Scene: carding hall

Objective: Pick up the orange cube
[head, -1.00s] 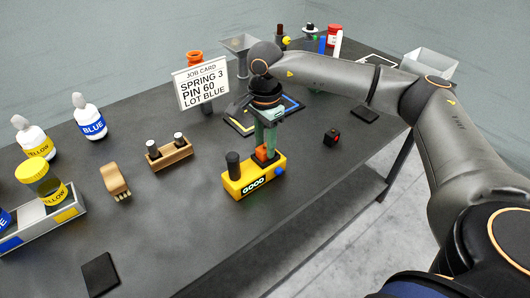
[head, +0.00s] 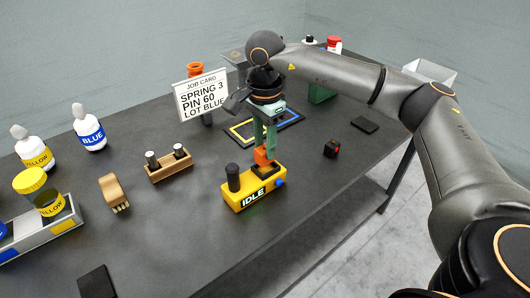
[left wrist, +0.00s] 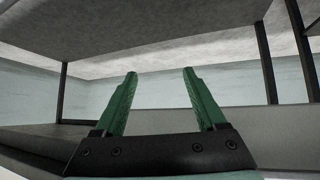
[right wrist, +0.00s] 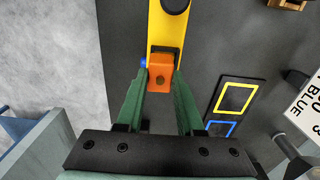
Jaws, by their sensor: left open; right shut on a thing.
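The orange cube (head: 263,157) is between the fingertips of my right gripper (head: 265,148), just above the dark seat of the yellow device. The yellow device (head: 236,204) has a black post and a blue button, and its label reads IDLE. In the right wrist view the orange cube (right wrist: 160,73) sits between the green fingers of my right gripper (right wrist: 160,80), with a round hole in its face. My left gripper (left wrist: 160,75) is open and empty in the left wrist view, with the underside of a table above it. It is not in the head view.
A small black cube with a red mark (head: 331,148) lies right of the yellow device. A wooden block with two pegs (head: 168,163) stands to its left. The job card (head: 202,93) and yellow and blue framed mat (head: 275,128) are behind.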

